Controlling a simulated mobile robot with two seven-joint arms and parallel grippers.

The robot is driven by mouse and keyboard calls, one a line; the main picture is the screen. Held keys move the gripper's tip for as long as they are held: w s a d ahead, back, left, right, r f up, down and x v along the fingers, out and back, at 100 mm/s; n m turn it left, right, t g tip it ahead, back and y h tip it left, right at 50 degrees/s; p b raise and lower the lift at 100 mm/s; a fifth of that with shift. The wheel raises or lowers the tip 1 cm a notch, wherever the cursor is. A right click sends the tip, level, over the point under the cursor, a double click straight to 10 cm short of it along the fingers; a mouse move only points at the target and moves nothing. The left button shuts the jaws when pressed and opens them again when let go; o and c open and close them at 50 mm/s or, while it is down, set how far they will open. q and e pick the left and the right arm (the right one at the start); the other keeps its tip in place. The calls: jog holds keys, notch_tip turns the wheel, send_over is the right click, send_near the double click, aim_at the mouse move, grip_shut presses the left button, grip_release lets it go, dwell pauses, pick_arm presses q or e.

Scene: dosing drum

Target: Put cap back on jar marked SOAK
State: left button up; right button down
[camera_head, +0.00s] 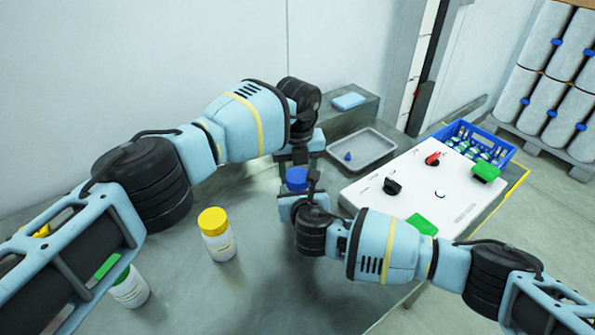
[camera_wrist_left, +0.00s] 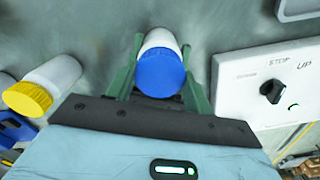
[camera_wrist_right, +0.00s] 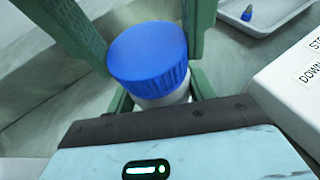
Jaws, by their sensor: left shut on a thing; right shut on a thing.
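A white jar with a blue cap (camera_head: 297,178) stands on the grey table between my two grippers; its marking is not readable. In the left wrist view the blue cap (camera_wrist_left: 160,74) covers the top of the white jar (camera_wrist_left: 158,40). My left gripper (camera_head: 297,160) reaches in from behind, its green fingers closed at cap height. My right gripper (camera_head: 305,188) is on the near side, lower down, shut on the jar body (camera_wrist_right: 165,98). In the right wrist view the cap (camera_wrist_right: 148,52) sits over the jar's mouth; I cannot tell how tightly it is seated.
A yellow-capped jar (camera_head: 218,236) and a green-capped jar (camera_head: 128,288) stand left. A grey tray (camera_head: 384,137) with a small blue item (camera_head: 348,156) lies behind right. A white control box (camera_head: 415,190) is close at right, with a blue crate (camera_head: 510,151) beyond.

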pick_arm(q)
jog(key=m, duration=0.4)
jog(key=shift+m, duration=0.3)
jog(key=m, duration=0.4)
jog(key=shift+s+d, duration=0.1)
jog(key=o, duration=1.1)
jog(key=shift+r, duration=2.3)
jog(key=shift+c, duration=0.4)
